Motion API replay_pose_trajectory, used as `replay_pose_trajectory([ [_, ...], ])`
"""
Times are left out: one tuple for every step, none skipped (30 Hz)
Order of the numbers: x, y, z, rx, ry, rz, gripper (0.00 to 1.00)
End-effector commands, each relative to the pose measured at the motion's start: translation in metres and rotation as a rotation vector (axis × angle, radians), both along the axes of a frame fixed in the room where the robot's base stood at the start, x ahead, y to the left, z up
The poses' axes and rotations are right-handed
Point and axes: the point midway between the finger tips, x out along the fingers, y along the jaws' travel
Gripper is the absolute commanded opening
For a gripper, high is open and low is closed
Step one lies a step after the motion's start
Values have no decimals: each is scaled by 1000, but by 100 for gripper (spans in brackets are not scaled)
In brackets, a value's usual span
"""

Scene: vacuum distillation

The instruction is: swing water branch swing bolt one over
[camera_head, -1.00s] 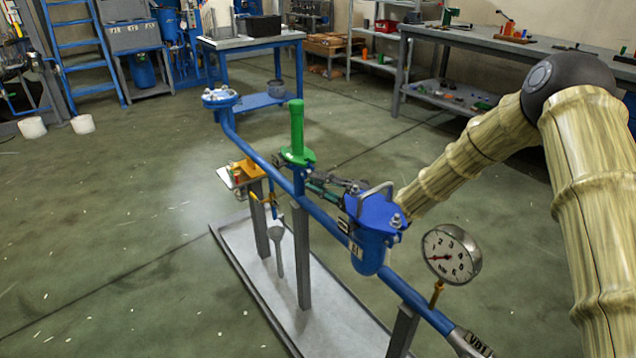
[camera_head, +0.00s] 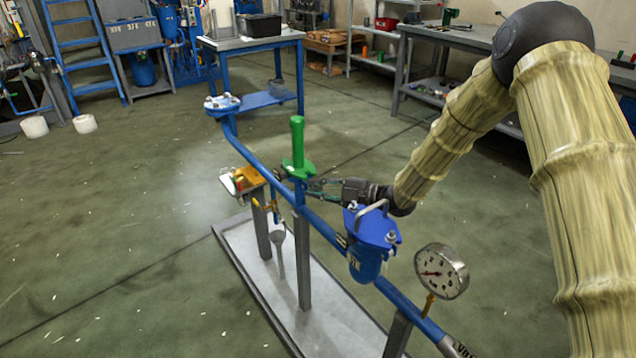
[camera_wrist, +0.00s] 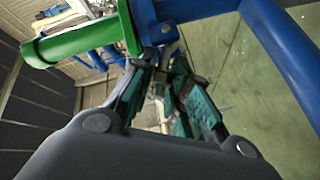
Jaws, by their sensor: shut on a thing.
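The green upright post with its green flange (camera_head: 298,168) stands on the blue branch pipe (camera_head: 325,219); in the wrist view the green post (camera_wrist: 72,43) lies at the upper left. My gripper (camera_head: 314,188) reaches in from the right, just right of the pipe below the green flange. In the wrist view my teal gripper fingers (camera_wrist: 162,62) close in at a small dark fitting beside the blue bracket and green flange. They are shut on a small part there, apparently the swing bolt. The part is mostly hidden between the fingertips, so its tilt cannot be told.
A blue lidded vessel with a handle (camera_head: 371,235) stands close below my wrist, with a pressure gauge (camera_head: 441,271) beyond it.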

Motion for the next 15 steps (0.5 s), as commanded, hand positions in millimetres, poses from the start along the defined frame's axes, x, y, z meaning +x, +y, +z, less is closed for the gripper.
replay_pose_trajectory([
  [0, 2, 6, -13, 16, 3, 0],
  [0, 2, 6, -21, 26, 3, 0],
  [1, 2, 7, -31, 40, 2, 0],
  [1, 2, 7, -37, 47, 2, 0],
  [1, 2, 7, -42, 56, 2, 0],
  [1, 2, 7, -48, 65, 3, 0],
  [1, 2, 8, -52, 71, 2, 0],
  [1, 2, 7, -56, 76, 3, 0],
  [2, 2, 7, -61, 81, 2, 0],
  [2, 2, 7, -63, 84, 2, 0],
  [2, 2, 7, -65, 88, 1, 0],
  [2, 2, 7, -67, 91, 0, 0],
  [2, 2, 7, -69, 92, 0, 0],
  [2, 2, 7, -68, 93, 0, 0],
  [2, 2, 7, -69, 95, 0, 0],
])
